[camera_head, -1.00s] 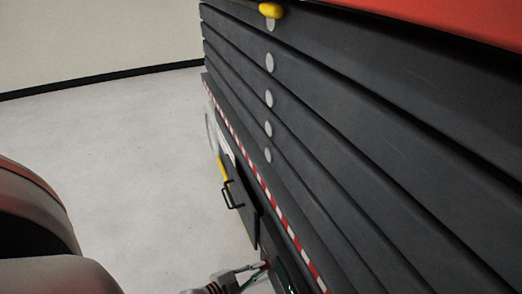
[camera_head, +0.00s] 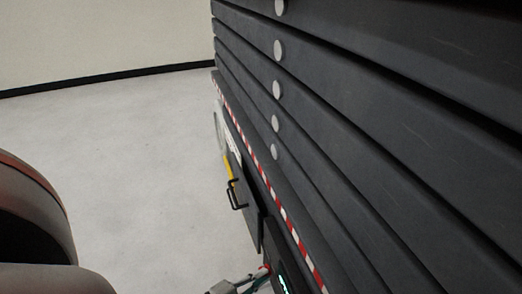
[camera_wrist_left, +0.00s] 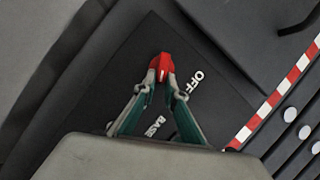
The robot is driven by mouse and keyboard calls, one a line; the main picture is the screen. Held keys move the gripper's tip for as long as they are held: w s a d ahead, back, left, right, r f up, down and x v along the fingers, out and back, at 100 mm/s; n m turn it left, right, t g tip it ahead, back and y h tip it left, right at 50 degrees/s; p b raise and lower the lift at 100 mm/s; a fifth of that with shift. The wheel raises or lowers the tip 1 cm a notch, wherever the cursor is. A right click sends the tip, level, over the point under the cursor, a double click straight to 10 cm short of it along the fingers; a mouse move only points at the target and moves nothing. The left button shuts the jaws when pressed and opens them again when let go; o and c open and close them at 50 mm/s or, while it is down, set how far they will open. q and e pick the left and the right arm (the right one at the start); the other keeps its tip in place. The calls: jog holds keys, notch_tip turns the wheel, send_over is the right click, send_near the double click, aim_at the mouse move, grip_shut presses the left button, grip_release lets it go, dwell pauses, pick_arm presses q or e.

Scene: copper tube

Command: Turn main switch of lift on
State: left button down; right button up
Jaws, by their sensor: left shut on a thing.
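The main switch of the lift is a small red knob (camera_wrist_left: 162,64) on a dark panel (camera_wrist_left: 125,75) in the left wrist view. My left gripper (camera_wrist_left: 161,78) is shut on the red knob, one fingertip on each side. In the head view the left gripper (camera_head: 250,283) shows at the bottom edge, against the lift's side (camera_head: 330,170). A bit of red shows at its tips. My right gripper is not in view.
A red-and-white striped strip (camera_head: 268,178) runs along the lift's lower side. A black handle (camera_head: 236,194) sticks out farther along. Open grey floor (camera_head: 130,150) lies to the left.

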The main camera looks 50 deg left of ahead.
pick_arm(q)
jog(key=c, duration=2.1)
grip_release()
jog(key=s, duration=0.4)
jog(key=s+r, duration=0.1)
jog(key=s, duration=0.3)
jog(key=s+r, duration=0.1)
jog(key=s, duration=0.2)
jog(key=shift+s+a+r, duration=0.1)
jog(key=shift+s+a, duration=0.2)
jog(key=shift+s, duration=0.1)
